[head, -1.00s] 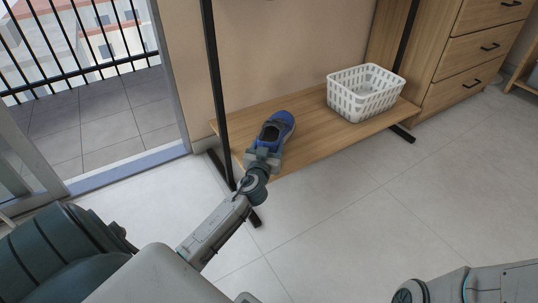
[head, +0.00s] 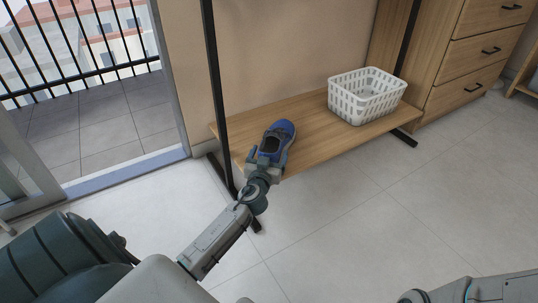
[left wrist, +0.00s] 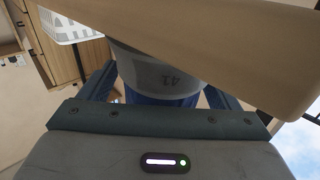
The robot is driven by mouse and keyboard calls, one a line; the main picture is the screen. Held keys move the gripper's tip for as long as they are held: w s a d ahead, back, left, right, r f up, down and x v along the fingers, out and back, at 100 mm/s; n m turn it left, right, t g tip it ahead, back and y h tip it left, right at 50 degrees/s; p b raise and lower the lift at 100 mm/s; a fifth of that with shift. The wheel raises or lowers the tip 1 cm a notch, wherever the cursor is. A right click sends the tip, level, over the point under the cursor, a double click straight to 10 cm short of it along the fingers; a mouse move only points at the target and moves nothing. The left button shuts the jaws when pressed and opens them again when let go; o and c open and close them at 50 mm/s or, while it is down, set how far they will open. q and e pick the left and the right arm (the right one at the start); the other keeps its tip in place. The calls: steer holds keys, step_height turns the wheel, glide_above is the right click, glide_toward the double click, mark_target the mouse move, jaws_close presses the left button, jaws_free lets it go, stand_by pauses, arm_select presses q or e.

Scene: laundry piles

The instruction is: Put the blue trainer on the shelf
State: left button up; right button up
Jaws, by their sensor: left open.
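The blue trainer (head: 282,133) lies on the left front part of the low wooden shelf (head: 318,132), its toe pointing away from me and its heel toward the front edge. My left gripper (head: 268,156) is open, with its fingers on either side of the heel. In the left wrist view, the trainer's grey heel (left wrist: 158,72), marked 41, sits between the spread fingers, and the shelf board (left wrist: 225,45) hides part of it. I cannot tell whether a finger still touches the trainer. My right gripper is out of view; only part of that arm shows at the bottom right.
A white basket (head: 367,97) stands on the right part of the shelf. A black upright post (head: 216,95) rises close to the left of my gripper. A wooden drawer unit (head: 470,55) stands at the right. The shelf between trainer and basket is clear.

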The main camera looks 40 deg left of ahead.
arm_select(q)
steer(key=p+v, duration=0.1)
steer(key=v, duration=1.1)
steer(key=shift+p, duration=0.4)
